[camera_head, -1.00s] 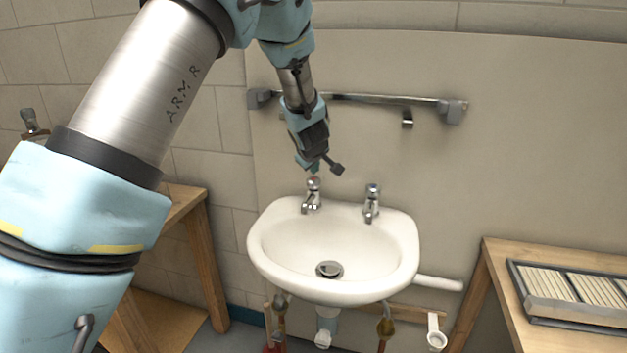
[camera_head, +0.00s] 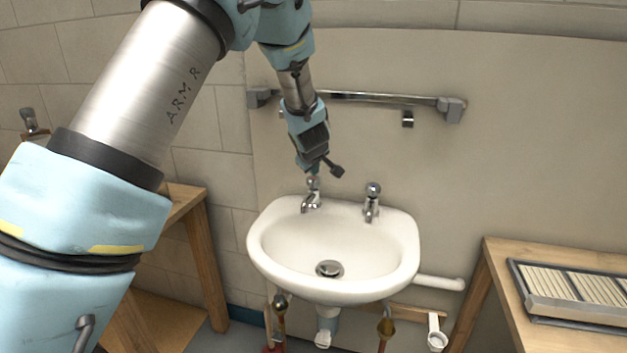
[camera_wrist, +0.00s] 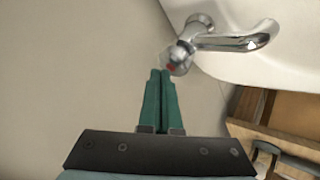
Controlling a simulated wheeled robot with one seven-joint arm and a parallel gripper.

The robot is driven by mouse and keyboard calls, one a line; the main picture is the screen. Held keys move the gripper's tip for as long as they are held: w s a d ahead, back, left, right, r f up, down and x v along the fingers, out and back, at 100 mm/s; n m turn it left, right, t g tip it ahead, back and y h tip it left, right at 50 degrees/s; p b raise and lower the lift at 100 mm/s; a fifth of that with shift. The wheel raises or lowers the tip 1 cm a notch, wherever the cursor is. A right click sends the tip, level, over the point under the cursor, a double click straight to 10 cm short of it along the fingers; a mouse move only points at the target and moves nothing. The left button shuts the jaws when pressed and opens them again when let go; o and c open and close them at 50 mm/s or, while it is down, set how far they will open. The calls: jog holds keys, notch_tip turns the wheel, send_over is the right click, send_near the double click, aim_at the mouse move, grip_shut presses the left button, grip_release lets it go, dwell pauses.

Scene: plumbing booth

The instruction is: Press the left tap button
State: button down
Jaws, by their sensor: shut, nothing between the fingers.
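The left tap (camera_head: 311,201) is chrome and stands on the back left rim of the white sink (camera_head: 262,262). Its top button lies right under my gripper (camera_head: 313,172) in the head view. In the wrist view the left tap (camera_wrist: 225,40) shows its spout to the right and a red mark on its button (camera_wrist: 179,58). My gripper (camera_wrist: 160,75) has green fingers, closed together and empty, with the tips at or very near the button; I cannot tell whether they touch. The right tap (camera_head: 372,202) stands apart on the same rim.
A metal rail (camera_head: 380,98) is fixed to the wall behind my gripper. A wooden bench (camera_head: 495,275) with a slatted tray (camera_head: 575,290) stands at the right, and another wooden bench (camera_head: 200,245) at the left. The sink bowl is empty.

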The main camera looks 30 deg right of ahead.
aim_at(314, 180)
jog(key=shift+f+b, duration=0.55)
jog(key=shift+f, duration=0.2)
dwell(0.8)
jog(key=shift+r, duration=0.1)
jog(key=shift+r+p, duration=1.05)
jog(key=shift+p, duration=0.1)
notch_tip(314, 180, up, 5)
jog(key=p, duration=0.5)
jog(key=shift+r, duration=0.1)
dwell(0.3)
